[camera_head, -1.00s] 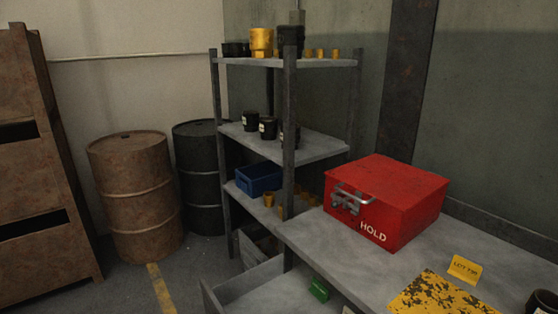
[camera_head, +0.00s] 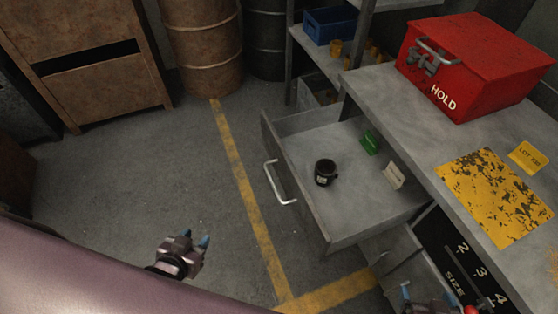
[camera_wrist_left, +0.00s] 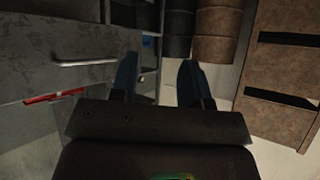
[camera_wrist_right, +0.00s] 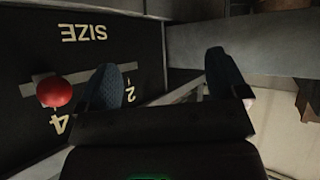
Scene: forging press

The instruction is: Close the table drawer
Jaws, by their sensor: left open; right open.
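The grey table drawer (camera_head: 310,205) stands pulled out from the table in the head view. Its silver bar handle (camera_head: 279,184) is on the front, facing left. Inside lie a black cup (camera_head: 325,172), a green block (camera_head: 370,142) and a pale card (camera_head: 393,175). My left gripper (camera_head: 195,242) is open and empty over the floor, left of the drawer and apart from it. The drawer handle also shows in the left wrist view (camera_wrist_left: 85,62). My right gripper (camera_head: 428,296) is open near the table's lower front, by the size panel; it also shows in the right wrist view (camera_wrist_right: 168,75).
The table top (camera_head: 400,110) carries a red HOLD box (camera_head: 480,65) and a yellow worn plate (camera_head: 495,195). A black SIZE panel (camera_head: 455,260) with a red knob (camera_wrist_right: 54,91) is below. The floor (camera_head: 130,180) left of the drawer is clear. Barrels (camera_head: 200,45) stand behind.

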